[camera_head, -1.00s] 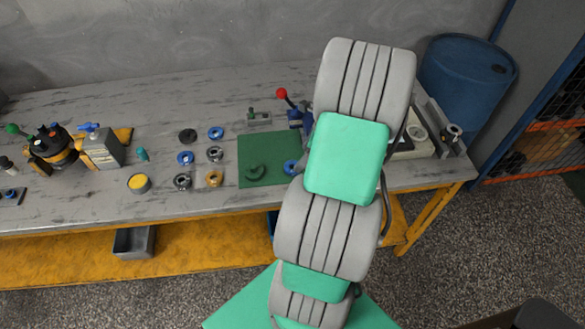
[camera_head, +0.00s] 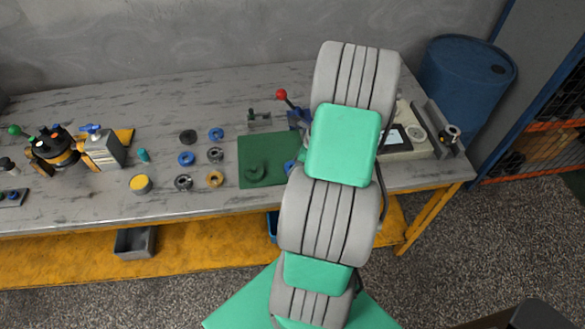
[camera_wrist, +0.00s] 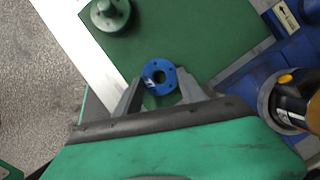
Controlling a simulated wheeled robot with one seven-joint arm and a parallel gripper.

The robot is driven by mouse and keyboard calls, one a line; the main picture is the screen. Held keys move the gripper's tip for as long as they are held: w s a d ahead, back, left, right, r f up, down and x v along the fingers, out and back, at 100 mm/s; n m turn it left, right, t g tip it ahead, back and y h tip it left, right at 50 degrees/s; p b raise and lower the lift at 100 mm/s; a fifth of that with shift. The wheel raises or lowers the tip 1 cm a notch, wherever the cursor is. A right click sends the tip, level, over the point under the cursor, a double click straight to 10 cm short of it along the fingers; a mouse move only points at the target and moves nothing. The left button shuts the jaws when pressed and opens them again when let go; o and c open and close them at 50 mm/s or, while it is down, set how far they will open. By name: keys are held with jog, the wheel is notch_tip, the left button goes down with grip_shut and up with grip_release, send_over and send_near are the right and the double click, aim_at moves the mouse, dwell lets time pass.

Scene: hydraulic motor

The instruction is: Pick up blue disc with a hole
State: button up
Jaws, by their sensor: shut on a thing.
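The blue disc with a hole (camera_wrist: 171,76) is between the two fingertips of my gripper (camera_wrist: 160,80) in the wrist view. The fingers press on its left and right sides, and green mat shows through its hole. The disc is over the green mat (camera_wrist: 190,35); I cannot tell if it touches it. In the head view my own arm hides the gripper, and only a bit of blue (camera_head: 289,166) shows beside it at the mat's right edge.
A dark green round part (camera_wrist: 110,14) sits on the mat. Blue rings (camera_head: 216,134), dark rings and an orange ring (camera_head: 215,179) lie left of the mat (camera_head: 262,148). A red-knobbed lever press (camera_head: 282,95) stands behind. A blue machine base (camera_wrist: 240,90) is close on the right.

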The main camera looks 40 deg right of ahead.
jog(key=c, duration=0.7)
grip_shut()
jog(key=shift+r, duration=0.1)
jog(key=shift+d+r, duration=0.1)
jog(key=shift+r, duration=0.15)
notch_tip(320, 180, up, 3)
jog(key=shift+s+f+b, duration=0.1)
jog(key=shift+b, duration=0.4)
jog(key=s+a+r, duration=0.2)
jog(key=s+r, duration=0.2)
jog(key=s, duration=0.2)
jog(key=s+a+r, duration=0.2)
jog(key=s+r, duration=0.3)
jog(key=s, duration=0.2)
jog(key=shift+a+r+b, duration=0.25)
jog(key=shift+r+b, duration=0.05)
jog(key=shift+b, duration=0.1)
jog(key=shift+r, duration=0.15)
